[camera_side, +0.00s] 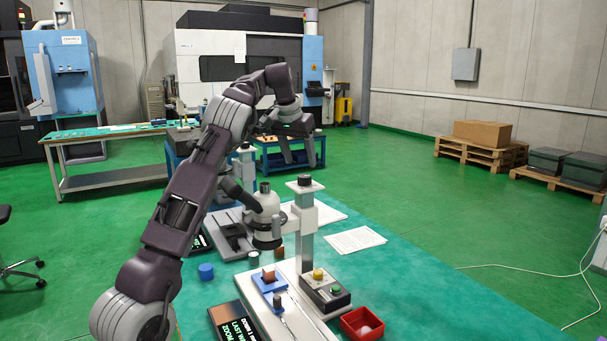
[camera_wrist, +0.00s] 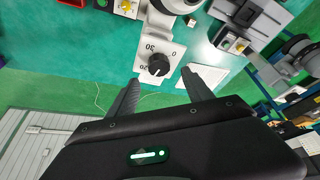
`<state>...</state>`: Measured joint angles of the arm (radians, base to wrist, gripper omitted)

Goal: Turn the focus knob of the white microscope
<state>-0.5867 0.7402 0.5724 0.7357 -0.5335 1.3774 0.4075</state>
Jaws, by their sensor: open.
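The white microscope (camera_side: 307,240) stands on the teal worktop in the side view, with a round grey-white head (camera_side: 266,212) to the left of its column. A black knob (camera_side: 304,181) sits on top of the column. In the wrist view, the black knob (camera_wrist: 158,65) has a white pointer mark and sits on a white plate with a printed number scale. My gripper (camera_wrist: 161,74) is open and empty, its fingertips to either side of the knob's lower edge in the wrist view. In the side view, my gripper (camera_side: 297,160) hangs above the knob; I see no contact.
A control box (camera_side: 325,288) with yellow and green buttons and a red tray (camera_side: 362,323) stand in front of the column. A blue holder (camera_side: 269,282), a blue cap (camera_side: 206,271) and a dark display (camera_side: 232,322) are nearby. The worktop at right is clear beyond a paper sheet (camera_side: 355,240).

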